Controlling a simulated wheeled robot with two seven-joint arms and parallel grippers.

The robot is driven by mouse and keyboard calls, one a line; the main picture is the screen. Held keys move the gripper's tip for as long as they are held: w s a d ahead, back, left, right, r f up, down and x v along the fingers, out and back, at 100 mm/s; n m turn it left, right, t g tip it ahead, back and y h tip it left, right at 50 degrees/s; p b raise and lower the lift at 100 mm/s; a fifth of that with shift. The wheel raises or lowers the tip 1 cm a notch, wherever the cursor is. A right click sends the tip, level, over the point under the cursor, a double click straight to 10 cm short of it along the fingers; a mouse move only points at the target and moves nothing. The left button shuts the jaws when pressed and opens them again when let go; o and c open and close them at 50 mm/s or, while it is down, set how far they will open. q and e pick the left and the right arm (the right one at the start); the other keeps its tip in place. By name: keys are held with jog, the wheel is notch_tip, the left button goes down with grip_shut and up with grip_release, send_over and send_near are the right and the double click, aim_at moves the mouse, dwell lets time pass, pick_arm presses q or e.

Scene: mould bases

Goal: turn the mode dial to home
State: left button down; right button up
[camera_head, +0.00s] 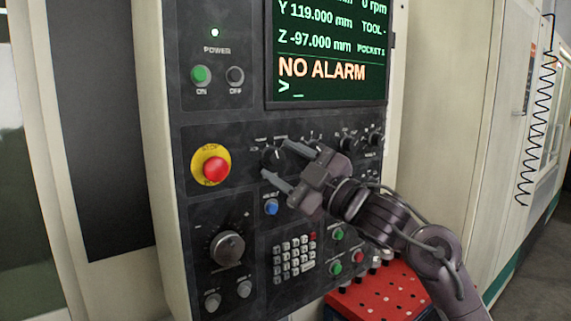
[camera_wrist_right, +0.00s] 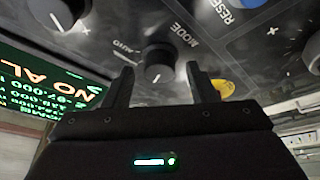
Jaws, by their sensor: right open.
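The mode dial (camera_head: 271,157) is a small round black knob on the dark control panel, right of the emergency stop. In the right wrist view the dial (camera_wrist_right: 157,60) sits beside the printed words MODE and AUTO, with a pale mark on its face. Its other labels are too small or hidden to read. My right gripper (camera_head: 276,159) is open, with one finger above and one below the dial. In the right wrist view its fingertips (camera_wrist_right: 158,70) stand on either side of the dial, and contact cannot be told. My left gripper is not in view.
A red emergency stop (camera_head: 216,169) on a yellow ring is left of the dial. A blue reset button (camera_head: 271,207) and a keypad (camera_head: 293,258) lie below. The screen (camera_head: 330,50) above reads NO ALARM. A red perforated tray (camera_head: 378,301) stands below my right arm.

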jog(key=shift+s+d+f+b, duration=0.2)
jog(key=shift+d+f+b, duration=0.1)
jog(key=shift+d, duration=0.05)
jog(key=b+v, duration=0.2)
jog(key=v, duration=0.4)
jog(key=shift+s+d+b, duration=0.3)
jog(key=shift+s+b, duration=0.05)
jog(key=shift+b, duration=0.05)
